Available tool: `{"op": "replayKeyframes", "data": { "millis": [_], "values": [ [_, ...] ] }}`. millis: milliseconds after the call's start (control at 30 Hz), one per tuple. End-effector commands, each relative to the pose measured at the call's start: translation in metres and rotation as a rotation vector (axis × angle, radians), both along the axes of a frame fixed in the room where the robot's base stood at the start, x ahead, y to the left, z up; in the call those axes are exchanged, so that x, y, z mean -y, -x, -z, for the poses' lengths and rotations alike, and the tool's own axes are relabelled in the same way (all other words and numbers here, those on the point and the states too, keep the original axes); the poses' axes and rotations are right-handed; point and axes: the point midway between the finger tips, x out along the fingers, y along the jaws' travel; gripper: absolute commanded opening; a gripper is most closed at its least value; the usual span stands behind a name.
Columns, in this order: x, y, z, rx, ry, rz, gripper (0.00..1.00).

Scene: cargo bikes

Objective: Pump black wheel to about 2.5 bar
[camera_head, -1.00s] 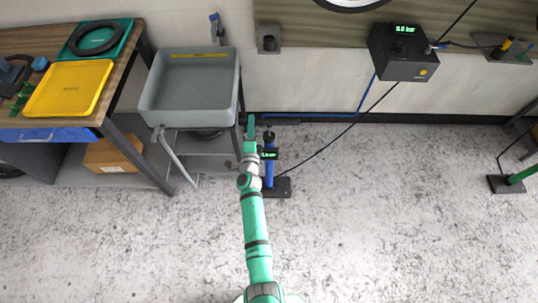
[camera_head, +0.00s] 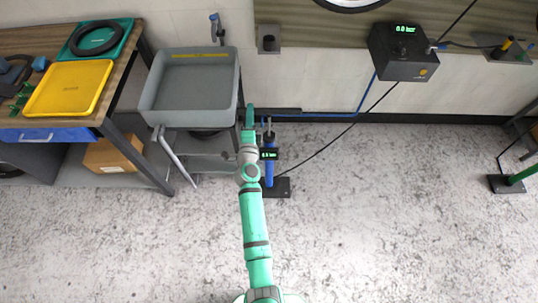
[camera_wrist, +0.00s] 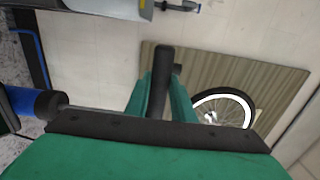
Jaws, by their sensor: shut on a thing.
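A blue floor pump (camera_head: 268,172) with a small lit display stands upright on the floor beside the grey sink. Its black handle (camera_head: 288,111) is above the barrel. My gripper (camera_head: 250,112) is shut on the handle; in the wrist view the black handle (camera_wrist: 160,72) lies between my green fingers. The pump's blue top and thin rod (camera_wrist: 88,111) show at left there. A wheel with a black tyre and white rim (camera_wrist: 222,97) is against the wall panel; only its bottom edge (camera_head: 350,5) shows in the head view. The pump display is too small to read surely.
A black box (camera_head: 404,55) on the wall shows what looks like 0.0 bar. A thin black hose runs from the pump up past it. The grey sink (camera_head: 150,120) and workbench are at left. A green pump (camera_head: 522,175) stands far right; the middle floor is clear.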

Motion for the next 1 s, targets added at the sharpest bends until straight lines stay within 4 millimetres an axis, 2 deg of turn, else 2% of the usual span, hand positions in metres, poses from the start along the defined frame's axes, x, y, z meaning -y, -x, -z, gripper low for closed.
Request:
{"op": "replayKeyframes", "data": {
  "millis": [367,533,800,1000],
  "values": [
    [0.003,-0.001,-0.04,0.006,-0.003,0.003,0.0],
    [0.003,-0.001,-0.069,0.007,-0.003,0.002,0.0],
    [0.003,-0.001,-0.126,0.008,-0.002,0.003,0.0],
    [0.002,0.0,-0.14,0.003,0.0,0.001,0.0]
  ]
}}
